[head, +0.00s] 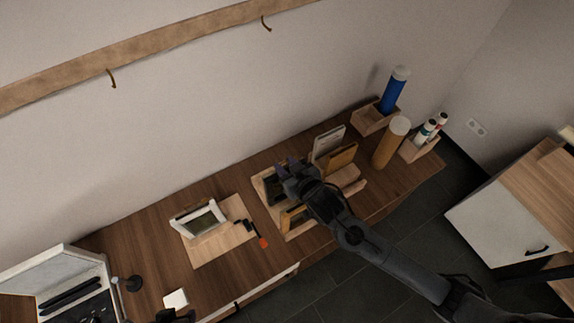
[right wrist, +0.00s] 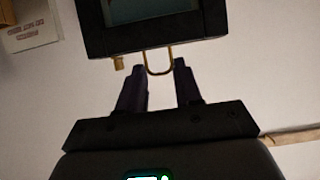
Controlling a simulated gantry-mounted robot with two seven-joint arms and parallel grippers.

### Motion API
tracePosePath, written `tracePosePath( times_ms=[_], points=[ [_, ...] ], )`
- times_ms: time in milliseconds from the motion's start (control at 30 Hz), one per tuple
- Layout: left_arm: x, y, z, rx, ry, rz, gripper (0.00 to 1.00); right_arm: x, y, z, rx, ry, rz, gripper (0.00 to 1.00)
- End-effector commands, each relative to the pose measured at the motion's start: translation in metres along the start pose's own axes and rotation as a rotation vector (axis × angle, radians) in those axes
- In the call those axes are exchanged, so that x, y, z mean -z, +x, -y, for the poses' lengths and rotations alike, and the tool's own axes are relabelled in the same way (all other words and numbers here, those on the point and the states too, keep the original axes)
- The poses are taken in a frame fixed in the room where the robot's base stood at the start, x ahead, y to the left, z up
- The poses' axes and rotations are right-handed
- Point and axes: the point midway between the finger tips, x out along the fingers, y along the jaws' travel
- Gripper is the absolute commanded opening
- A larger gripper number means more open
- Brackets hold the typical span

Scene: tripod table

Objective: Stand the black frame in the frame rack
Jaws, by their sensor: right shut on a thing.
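My right gripper (head: 288,172) is above the wooden frame rack (head: 302,236). In the right wrist view its fingers (right wrist: 159,85) are shut on the black frame (right wrist: 152,46) near a thin brass loop at its edge; the exact contact is hard to see. The black frame also shows in the head view (head: 274,188), dark and partly hidden beside the gripper. I cannot tell whether it touches the rack. A dark part at the bottom edge may be my left gripper (head: 176,315).
A brown cylinder (head: 391,142), a blue tube (head: 394,90) and a bottle box (head: 419,148) stand right. An open white case (head: 55,270) is far left.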

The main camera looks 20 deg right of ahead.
Motion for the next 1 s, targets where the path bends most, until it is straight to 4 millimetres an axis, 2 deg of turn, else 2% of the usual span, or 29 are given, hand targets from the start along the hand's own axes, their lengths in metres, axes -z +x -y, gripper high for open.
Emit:
tracePosePath(
  times_ms=[1000],
  points=[
    [-0.004, 0.015, -0.003, -0.008, -0.010, -0.001, 0.43, -0.036, 0.018, 0.000, 0.000, 0.002, -0.002, 0.00]
  ],
)
